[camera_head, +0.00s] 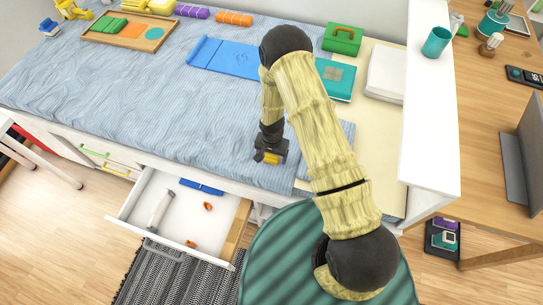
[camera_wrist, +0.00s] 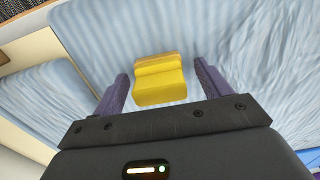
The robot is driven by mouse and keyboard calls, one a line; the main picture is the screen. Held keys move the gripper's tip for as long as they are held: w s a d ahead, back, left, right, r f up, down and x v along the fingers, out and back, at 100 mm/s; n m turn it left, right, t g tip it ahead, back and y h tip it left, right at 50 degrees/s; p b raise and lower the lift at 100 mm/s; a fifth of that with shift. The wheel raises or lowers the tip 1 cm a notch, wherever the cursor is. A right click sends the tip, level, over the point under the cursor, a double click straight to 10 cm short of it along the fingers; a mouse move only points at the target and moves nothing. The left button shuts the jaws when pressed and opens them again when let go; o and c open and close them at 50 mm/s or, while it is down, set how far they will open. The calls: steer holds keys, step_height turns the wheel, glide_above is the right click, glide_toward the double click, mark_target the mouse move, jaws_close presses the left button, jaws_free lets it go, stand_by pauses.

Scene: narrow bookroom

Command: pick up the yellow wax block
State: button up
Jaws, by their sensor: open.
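The yellow wax block (camera_wrist: 158,82) lies on the blue striped bedcover, with a ridge or step across it in the wrist view. In the head view only a little of the yellow block (camera_head: 271,159) shows beneath my gripper (camera_head: 268,154). In the wrist view my gripper (camera_wrist: 161,78) is open, its two purple fingers on either side of the block. I cannot tell how far the fingertips are above the bedcover.
An open white drawer (camera_head: 140,212) with small items juts out below the bed edge. A teal case (camera_head: 336,82), a green box (camera_head: 342,40) and a white box (camera_head: 386,72) lie right of my arm. A blue mat (camera_head: 222,56) and a wooden tray (camera_head: 128,32) lie farther back.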

steer(key=c, duration=1.2)
steer(key=shift+r, duration=0.1)
step_height(320, 180, up, 10)
steer(key=shift+f+b, duration=0.1)
steer(key=shift+b, duration=0.9)
steer(key=o, duration=0.3)
steer(key=shift+c, duration=0.4)
